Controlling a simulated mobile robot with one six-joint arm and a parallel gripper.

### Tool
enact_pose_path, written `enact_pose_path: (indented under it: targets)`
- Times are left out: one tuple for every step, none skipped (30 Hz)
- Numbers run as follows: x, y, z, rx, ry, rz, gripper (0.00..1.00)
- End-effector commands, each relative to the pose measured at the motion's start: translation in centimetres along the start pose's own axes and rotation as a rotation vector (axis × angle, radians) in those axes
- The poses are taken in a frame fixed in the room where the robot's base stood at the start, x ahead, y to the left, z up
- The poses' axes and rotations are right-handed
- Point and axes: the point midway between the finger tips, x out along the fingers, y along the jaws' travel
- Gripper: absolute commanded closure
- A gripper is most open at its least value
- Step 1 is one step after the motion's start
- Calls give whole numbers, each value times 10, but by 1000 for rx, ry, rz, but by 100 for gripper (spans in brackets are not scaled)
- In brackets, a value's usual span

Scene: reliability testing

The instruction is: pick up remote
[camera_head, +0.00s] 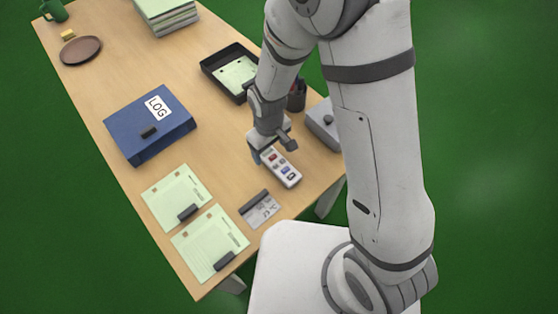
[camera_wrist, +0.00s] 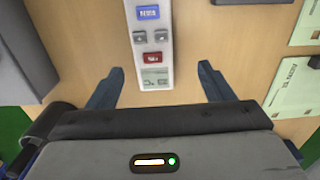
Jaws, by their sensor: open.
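The remote (camera_head: 281,167) is a light grey bar with blue, red and grey buttons, lying flat on the wooden table near its right edge. In the wrist view the remote (camera_wrist: 151,42) runs up out of the top of the picture, its near end between my fingers but apart from both. My gripper (camera_head: 268,155) is low over the far end of the remote in the head view and partly covers it. In the wrist view my gripper (camera_wrist: 160,88) is open, with one blue-grey finger on each side of the remote and a gap to each.
A card (camera_head: 262,211) with a dark block lies near the remote. Two green sheets (camera_head: 176,197) and a blue LOG binder (camera_head: 150,128) are to the left. A grey box (camera_head: 324,124) and a black tray (camera_head: 209,64) stand behind. Bare wood (camera_head: 215,165) lies left of the remote.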

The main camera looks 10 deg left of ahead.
Motion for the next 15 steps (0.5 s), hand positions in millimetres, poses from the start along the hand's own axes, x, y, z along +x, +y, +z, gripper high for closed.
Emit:
enact_pose_path:
  targets:
    - [8,2,0,5,-1,0,25]
    - [9,3,0,7,0,0,25]
    - [11,4,0,9,0,0,25]
    - [14,5,0,10,-1,0,25]
    - [18,6,0,11,-1,0,25]
    - [24,8,0,12,-1,0,25]
    - [28,9,0,13,-2,0,25]
    - [34,10,0,14,-2,0,25]
    - [40,11,-1,14,-1,0,25]
    - [45,11,-1,14,-1,0,25]
    - [50,11,-1,15,-2,0,25]
    - [54,11,-1,15,-2,0,25]
    - [56,11,-1,15,-2,0,25]
    - [58,12,-1,16,-1,0,25]
    - [58,12,-1,16,-1,0,25]
